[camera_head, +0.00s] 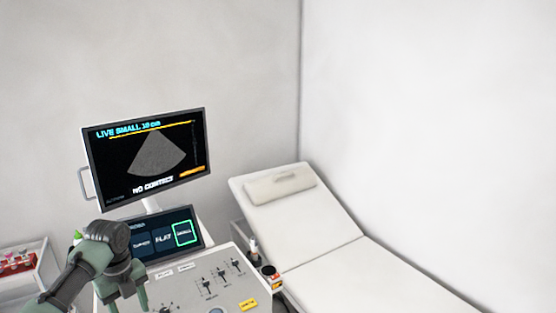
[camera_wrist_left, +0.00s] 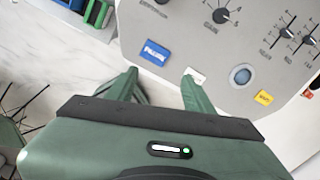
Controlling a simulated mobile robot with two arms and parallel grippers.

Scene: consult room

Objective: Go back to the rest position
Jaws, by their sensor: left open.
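My left gripper (camera_head: 125,298) is at the lower left of the head view, over the left part of the ultrasound console panel (camera_head: 205,270). Its green fingers point down and its tips are cut off by the frame edge. In the left wrist view the gripper (camera_wrist_left: 163,88) is open, with nothing between the fingers. The panel (camera_wrist_left: 222,85) lies beyond the fingertips there. I cannot tell how high the gripper is above it. My right gripper is in neither view.
A monitor (camera_head: 148,155) reads "NO CONTACT" above a touch screen (camera_head: 160,236) with a green-outlined button. An examination bed (camera_head: 325,245) with a pillow (camera_head: 279,185) stands to the right. A tray with red-topped items (camera_head: 18,262) is at far left. Pale floor (camera_wrist_left: 75,60) shows beside the console.

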